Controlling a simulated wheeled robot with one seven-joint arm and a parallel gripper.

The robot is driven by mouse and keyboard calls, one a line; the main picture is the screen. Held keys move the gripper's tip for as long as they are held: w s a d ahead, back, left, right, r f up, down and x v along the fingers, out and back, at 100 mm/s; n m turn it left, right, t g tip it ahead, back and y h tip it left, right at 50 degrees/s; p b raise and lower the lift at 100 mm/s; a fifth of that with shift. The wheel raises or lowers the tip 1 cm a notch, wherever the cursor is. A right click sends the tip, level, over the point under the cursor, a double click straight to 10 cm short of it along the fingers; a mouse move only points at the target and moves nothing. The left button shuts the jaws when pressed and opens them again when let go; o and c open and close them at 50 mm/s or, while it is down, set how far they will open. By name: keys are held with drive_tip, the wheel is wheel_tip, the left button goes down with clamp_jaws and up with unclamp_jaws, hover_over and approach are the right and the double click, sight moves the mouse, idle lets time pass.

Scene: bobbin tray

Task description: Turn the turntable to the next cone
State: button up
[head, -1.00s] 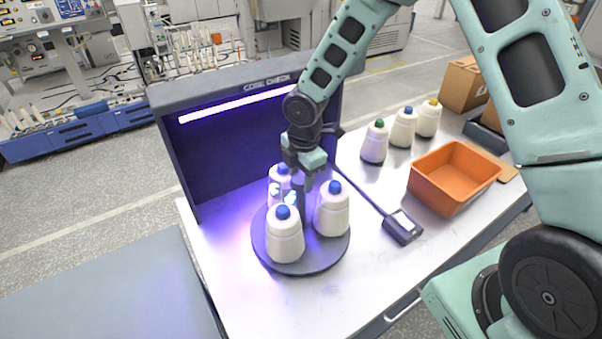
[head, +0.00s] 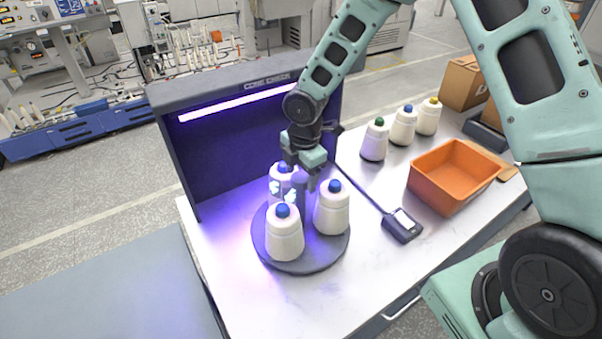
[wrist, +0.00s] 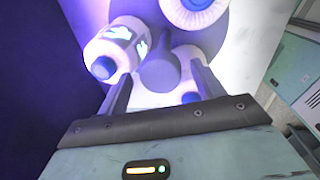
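The turntable (head: 290,266) is a dark round disc on the white bench in front of the booth. It carries three white cones with blue tips: front left (head: 285,236), right (head: 332,210) and back (head: 281,178). The back cone shows bright cyan patches, also visible on the left cone in the wrist view (wrist: 118,50). A grey post (head: 300,188) stands at the disc's middle. My gripper (head: 304,178) is above the post, among the cones. In the wrist view its fingers (wrist: 160,88) are apart, with the post's rounded top (wrist: 158,74) showing between and beyond them; I see no contact.
The dark booth (head: 225,150) with a lit violet tube stands behind the turntable. Right of it are a small handheld device (head: 402,226) on a cable, an orange bin (head: 450,190) and three cones with green, blue and yellow tips (head: 403,126). The front bench area is clear.

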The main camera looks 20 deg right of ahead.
wheel_tip(320, 180, up, 17)
drive_tip(key=s+b, duration=0.1)
drive_tip(key=b, duration=0.1)
drive_tip(key=shift+s+d+r+b, duration=0.15)
drive_tip(key=shift+s+d+b, duration=0.05)
drive_tip(key=shift+b, duration=0.2)
idle(0.3)
drive_tip(key=s+a+f+m+b, duration=0.2)
drive_tip(key=s+f+m+b, duration=0.1)
drive_tip(key=s, duration=0.6)
drive_tip(key=s+a+f+m+b, duration=0.2)
drive_tip(key=s+f+m, duration=0.3)
drive_tip(key=s, duration=0.4)
drive_tip(key=s+a+f+m+g+b, duration=0.1)
drive_tip(key=s+f+m+b, duration=0.3)
drive_tip(key=s, duration=0.5)
drive_tip(key=shift+s+a+f+m, duration=0.15)
drive_tip(key=shift+s+a+m, duration=0.1)
drive_tip(key=shift+a+m, duration=0.65)
